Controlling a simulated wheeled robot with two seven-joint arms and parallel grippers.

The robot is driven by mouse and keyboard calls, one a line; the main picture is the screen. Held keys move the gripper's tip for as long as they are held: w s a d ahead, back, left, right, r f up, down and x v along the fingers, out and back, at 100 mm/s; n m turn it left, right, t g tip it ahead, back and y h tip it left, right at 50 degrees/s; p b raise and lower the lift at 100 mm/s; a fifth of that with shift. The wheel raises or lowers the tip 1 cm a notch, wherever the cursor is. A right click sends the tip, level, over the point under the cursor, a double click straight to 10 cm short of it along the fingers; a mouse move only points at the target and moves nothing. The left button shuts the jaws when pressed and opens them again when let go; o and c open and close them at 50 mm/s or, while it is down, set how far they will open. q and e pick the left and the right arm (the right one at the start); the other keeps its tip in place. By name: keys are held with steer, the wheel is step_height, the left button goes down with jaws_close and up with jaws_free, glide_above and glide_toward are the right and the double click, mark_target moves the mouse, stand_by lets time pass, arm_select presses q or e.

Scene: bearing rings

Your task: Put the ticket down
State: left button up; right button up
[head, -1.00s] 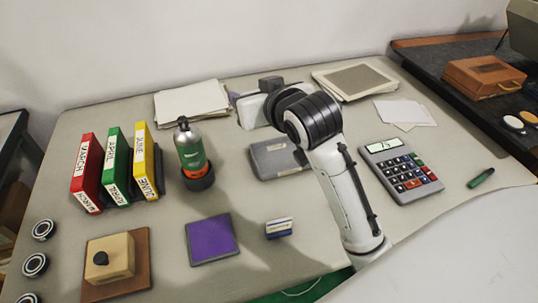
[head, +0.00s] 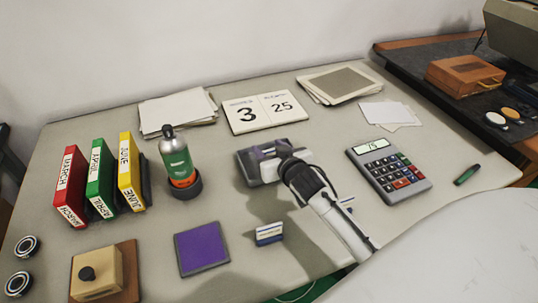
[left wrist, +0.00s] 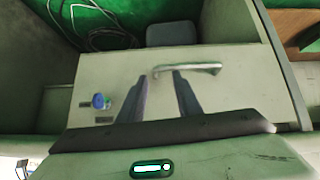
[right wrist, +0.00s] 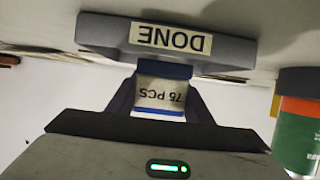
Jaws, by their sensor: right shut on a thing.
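My right gripper (right wrist: 162,85) is shut on a small white ticket (right wrist: 162,95) with blue edges, printed "75 PCS", upside down in the right wrist view. Just beyond it is a grey tray (right wrist: 100,32) with a "DONE" label. In the head view my right gripper (head: 266,155) is over this tray (head: 246,176), and my wrist covers part of both. I cannot tell whether the ticket touches the tray. My left gripper (left wrist: 161,78) is open and empty, in front of a pale cabinet front with a handle (left wrist: 190,69); it is outside the head view.
A green bottle (head: 176,155) and binders (head: 130,172) stand left of the tray. A calendar (head: 260,111) is behind it, a calculator (head: 388,170) to its right. A blue-and-white block (head: 269,234) and a purple pad (head: 202,247) lie in front.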

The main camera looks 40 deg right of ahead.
steer(key=shift+f, duration=1.05)
steer(key=shift+f, duration=0.15)
steer(key=o, duration=1.1)
